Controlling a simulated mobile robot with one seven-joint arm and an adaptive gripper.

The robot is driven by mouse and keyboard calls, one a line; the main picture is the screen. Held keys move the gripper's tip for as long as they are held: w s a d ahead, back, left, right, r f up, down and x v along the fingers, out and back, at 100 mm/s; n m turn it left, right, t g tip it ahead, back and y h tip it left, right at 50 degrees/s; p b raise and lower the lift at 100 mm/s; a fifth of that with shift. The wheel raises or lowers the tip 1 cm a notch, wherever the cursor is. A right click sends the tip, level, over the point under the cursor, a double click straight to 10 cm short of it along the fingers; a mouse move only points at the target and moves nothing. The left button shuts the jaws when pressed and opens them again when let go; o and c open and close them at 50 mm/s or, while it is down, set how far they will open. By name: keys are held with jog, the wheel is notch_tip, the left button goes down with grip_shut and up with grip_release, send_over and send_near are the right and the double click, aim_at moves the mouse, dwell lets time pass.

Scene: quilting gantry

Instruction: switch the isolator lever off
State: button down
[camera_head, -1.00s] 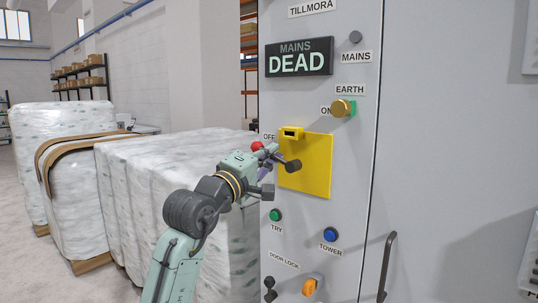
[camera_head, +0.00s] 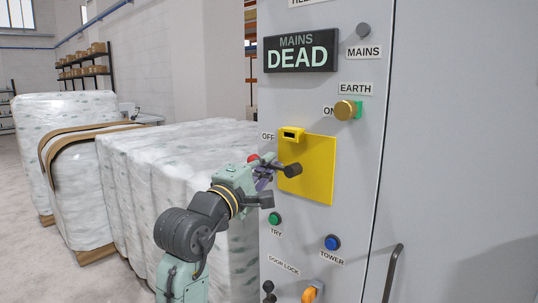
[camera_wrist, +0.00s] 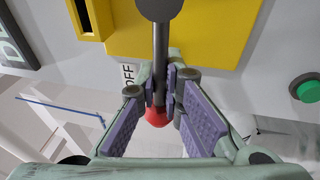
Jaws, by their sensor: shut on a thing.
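The isolator lever has a dark round hub (camera_head: 292,170) on a yellow plate (camera_head: 318,182) and a red knob (camera_head: 253,157) at its free end. It points left, tilted slightly up, with the knob below the OFF label (camera_head: 267,136). My gripper (camera_head: 266,172) comes in from the lower left and is shut on the lever. In the wrist view, the grey shaft (camera_wrist: 160,50) runs between the purple finger pads of my gripper (camera_wrist: 163,95), with the red knob (camera_wrist: 157,117) on the palm side. The pads partly hide the shaft.
The cabinet panel holds a MAINS DEAD display (camera_head: 300,54), a brass EARTH knob (camera_head: 347,110), a green TRY button (camera_head: 274,219), a blue TOWER button (camera_head: 332,242) and a yellow hasp (camera_head: 291,134). Wrapped pallets (camera_head: 180,175) stand behind my arm at left.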

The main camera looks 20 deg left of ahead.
jog(key=c, duration=1.8)
grip_release()
jog(key=shift+a+f, duration=0.15)
jog(key=shift+a, duration=0.15)
jog(key=shift+o, duration=0.5)
jog(key=shift+d, duration=0.1)
jog(key=v, duration=1.2)
